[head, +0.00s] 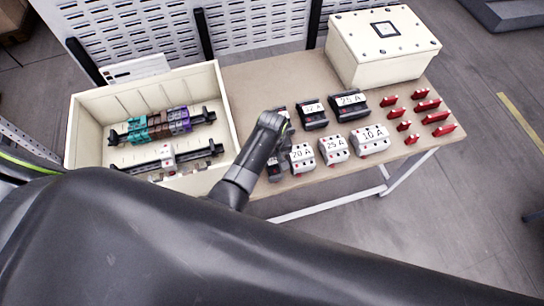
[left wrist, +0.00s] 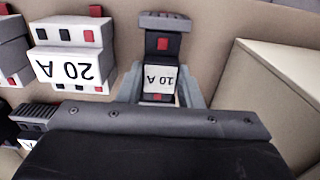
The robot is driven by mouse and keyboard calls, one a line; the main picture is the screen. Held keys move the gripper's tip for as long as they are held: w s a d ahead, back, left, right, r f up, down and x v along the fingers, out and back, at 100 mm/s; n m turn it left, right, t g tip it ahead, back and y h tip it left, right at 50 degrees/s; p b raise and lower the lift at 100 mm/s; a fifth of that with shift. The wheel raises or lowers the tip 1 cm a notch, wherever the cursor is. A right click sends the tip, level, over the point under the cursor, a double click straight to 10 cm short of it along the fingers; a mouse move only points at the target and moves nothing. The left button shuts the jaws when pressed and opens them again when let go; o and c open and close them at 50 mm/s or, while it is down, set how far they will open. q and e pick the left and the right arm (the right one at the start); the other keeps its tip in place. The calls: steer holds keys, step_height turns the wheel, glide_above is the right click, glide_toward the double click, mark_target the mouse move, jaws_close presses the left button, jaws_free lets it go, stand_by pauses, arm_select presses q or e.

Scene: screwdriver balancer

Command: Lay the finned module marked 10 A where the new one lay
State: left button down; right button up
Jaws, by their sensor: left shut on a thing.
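The dark finned module marked 10 A (left wrist: 160,82) is between the fingers of my left gripper (left wrist: 161,90), which is shut on it; its label reads upside down in the left wrist view. In the head view my left gripper (head: 277,158) is over the left part of the table, just left of a white module marked 20 A (head: 301,157), and hides most of the held module. I cannot tell whether the module touches the table. White modules marked 25 A (head: 334,150) and 10 A (head: 370,138) continue the front row. My right gripper is not in view.
Dark finned modules (head: 348,105) stand in the back row. An open cream enclosure (head: 86,150) at left holds two rails; a white module (head: 168,160) sits on the lower. A closed cream box (head: 382,60) stands behind. Several red pieces (head: 435,117) lie at right.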

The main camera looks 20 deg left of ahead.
arm_select(q)
steer(key=c, duration=0.9)
jaws_free()
